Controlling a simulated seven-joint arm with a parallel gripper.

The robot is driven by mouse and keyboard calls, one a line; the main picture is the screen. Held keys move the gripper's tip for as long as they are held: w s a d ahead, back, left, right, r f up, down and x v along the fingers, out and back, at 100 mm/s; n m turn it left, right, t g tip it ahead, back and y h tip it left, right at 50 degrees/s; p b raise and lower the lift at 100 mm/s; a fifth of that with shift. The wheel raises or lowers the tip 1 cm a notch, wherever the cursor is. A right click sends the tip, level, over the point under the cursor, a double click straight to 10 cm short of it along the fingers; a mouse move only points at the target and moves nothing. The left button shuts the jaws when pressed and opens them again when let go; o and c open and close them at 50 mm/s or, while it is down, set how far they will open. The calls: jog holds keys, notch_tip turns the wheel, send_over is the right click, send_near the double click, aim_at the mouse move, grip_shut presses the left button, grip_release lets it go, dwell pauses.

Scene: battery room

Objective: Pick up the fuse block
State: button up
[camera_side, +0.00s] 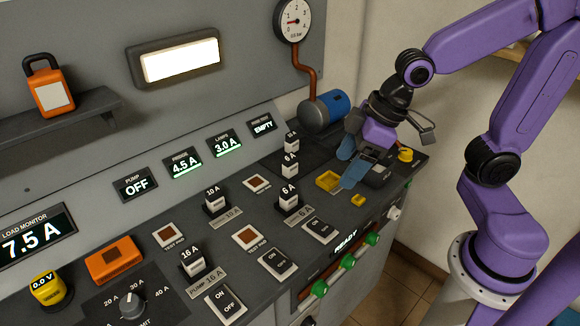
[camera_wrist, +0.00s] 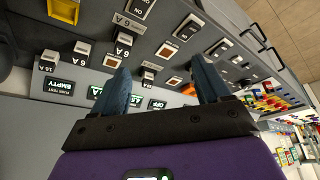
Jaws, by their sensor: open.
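Several white fuse blocks with black number labels stand upright in dark holders on the sloped grey panel. In the side view, a 10 A fuse block (camera_side: 215,203) and a 16 A one (camera_side: 192,264) are at left and front; a 6 A fuse block (camera_side: 289,203) and another 6 A one (camera_side: 290,167) are nearer my gripper (camera_side: 346,169). One more stands behind them. My gripper is open, its blue fingers apart with nothing between them, right of the fuse blocks. In the wrist view, my gripper (camera_wrist: 161,65) has a 6 A fuse block (camera_wrist: 123,46) beyond its left fingertip.
A yellow tray (camera_side: 327,180) and small yellow piece (camera_side: 358,200) lie just below my fingers. An orange padlock (camera_side: 50,88) sits on a shelf. Brown test pads (camera_side: 257,183) and switches (camera_side: 320,229) lie among the fuses.

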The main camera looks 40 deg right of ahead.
aim_at(293, 159)
jog(key=w+d+r+m+t, duration=0.1)
jog(key=w+d+m+t, duration=0.3)
jog(key=w, duration=0.6)
jog(key=w+d+r+m+t, duration=0.15)
jog(key=w+d+t, duration=0.25)
jog(key=w+d, duration=0.4)
jog(key=shift+m, duration=0.45)
jog(key=f, duration=0.6)
jog(key=w+f, duration=0.1)
jog(key=f, duration=1)
jog(key=shift+w+a+f, duration=0.3)
jog(key=shift+a, duration=0.1)
jog(key=shift+x, duration=3.75)
jog(key=shift+d+r, duration=0.1)
jog(key=c, duration=1.1)
